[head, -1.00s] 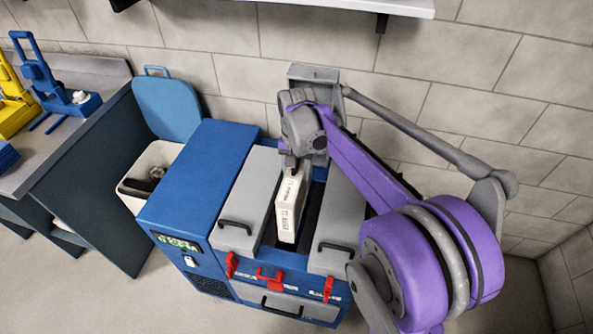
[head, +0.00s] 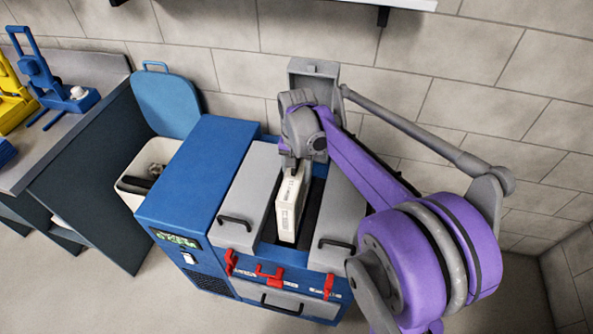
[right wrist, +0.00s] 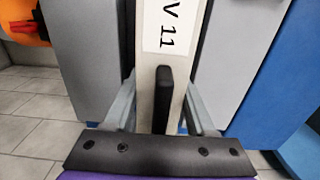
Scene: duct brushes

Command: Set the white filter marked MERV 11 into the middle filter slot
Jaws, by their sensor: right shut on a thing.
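The white filter (head: 289,207) stands upright on edge over the dark middle slot (head: 311,210) of the blue unit, its lower part between the two grey covers. How deep it sits I cannot tell. My right gripper (head: 296,166) is shut on its rear upper end. In the right wrist view the filter (right wrist: 147,75) lies between the gripper's fingers (right wrist: 158,105), with "V 11" readable on its label and a black tab on its near end. My left gripper is not in view.
The blue unit (head: 195,180) has a closed grey cover on each side of the slot (head: 252,195) (head: 342,215) and red latches (head: 270,273) in front. A raised grey cover (head: 313,75) stands behind. An open bin (head: 135,187) and a bench (head: 75,120) are at left.

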